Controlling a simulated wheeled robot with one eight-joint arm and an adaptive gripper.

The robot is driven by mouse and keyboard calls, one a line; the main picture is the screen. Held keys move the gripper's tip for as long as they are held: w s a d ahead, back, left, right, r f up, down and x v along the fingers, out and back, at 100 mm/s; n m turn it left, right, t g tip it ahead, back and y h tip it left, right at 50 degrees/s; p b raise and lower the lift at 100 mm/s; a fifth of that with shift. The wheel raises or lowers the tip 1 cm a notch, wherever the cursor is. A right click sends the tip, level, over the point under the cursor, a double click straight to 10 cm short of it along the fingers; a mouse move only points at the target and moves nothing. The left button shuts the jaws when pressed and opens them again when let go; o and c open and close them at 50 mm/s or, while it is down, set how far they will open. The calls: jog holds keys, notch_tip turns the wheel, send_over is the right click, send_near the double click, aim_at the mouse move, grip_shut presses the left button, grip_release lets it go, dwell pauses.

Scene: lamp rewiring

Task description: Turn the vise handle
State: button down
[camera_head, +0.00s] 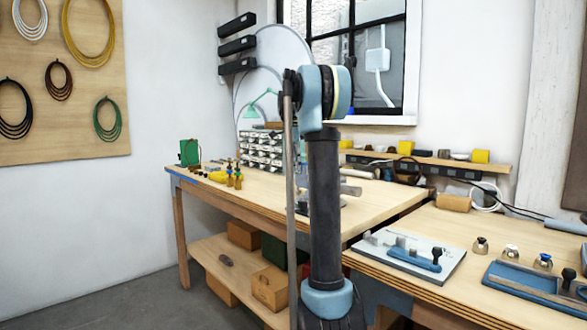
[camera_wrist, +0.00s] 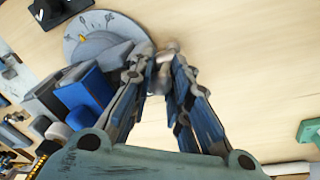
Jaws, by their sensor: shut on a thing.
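The vise (camera_wrist: 88,92) shows in the wrist view at the left, with blue and grey blocks on a round grey base (camera_wrist: 84,40) marked like a dial. My gripper (camera_wrist: 159,56) is beside it, its two fingers brought together around a small pale end of the vise handle (camera_wrist: 171,47). The fingers hide most of the handle, so its angle is hard to tell. In the head view my arm stands in front of this part of the bench, and the gripper and vise cannot be made out clearly.
The wooden bench (camera_head: 262,185) has small brass parts (camera_head: 234,177) and a drawer rack (camera_head: 261,150) at its left. A nearer table holds a pale board (camera_head: 450,262) and a blue tray (camera_head: 520,283). A green object (camera_wrist: 309,132) is at the wrist view's right; bare wood lies between.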

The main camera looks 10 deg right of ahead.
jog(key=c, duration=1.5)
grip_release()
jog(key=shift+a, duration=0.15)
jog(key=shift+o, duration=0.2)
jog(key=shift+r, duration=0.1)
notch_tip(320, 180, up, 12)
jog(key=w+a, duration=0.1)
jog(key=shift+w+f, duration=0.25)
jog(key=shift+w, duration=0.1)
jog(key=shift+a, duration=0.1)
